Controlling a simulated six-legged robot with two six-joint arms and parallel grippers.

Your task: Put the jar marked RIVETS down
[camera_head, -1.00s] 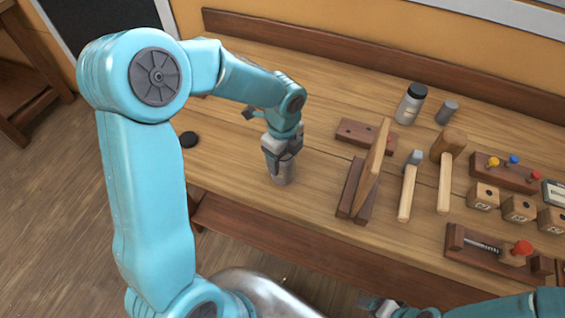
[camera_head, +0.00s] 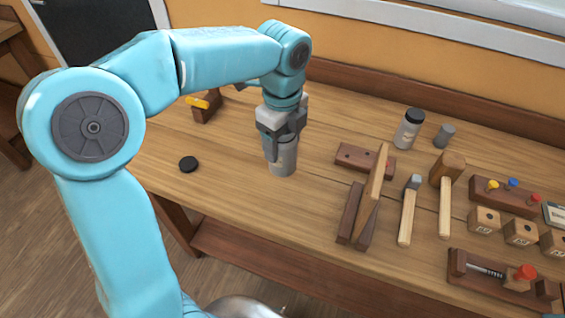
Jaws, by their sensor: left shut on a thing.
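My left gripper (camera_head: 281,133) comes down from above at the middle of the bench and is shut on a grey jar (camera_head: 283,161). The jar is upright, with its upper part hidden between the fingers. No lettering on it can be read, and I cannot tell whether its base touches the bench top (camera_head: 290,215). A second grey jar with a black lid (camera_head: 409,130) stands farther right at the back. My right gripper is out of view.
A black disc (camera_head: 188,164) lies left of the held jar. To the right are a wooden wedge-shaped fixture (camera_head: 370,195), a hammer (camera_head: 408,212), a mallet (camera_head: 446,185), a small grey cylinder (camera_head: 444,136) and several marked blocks (camera_head: 484,220). Bare wood surrounds the held jar.

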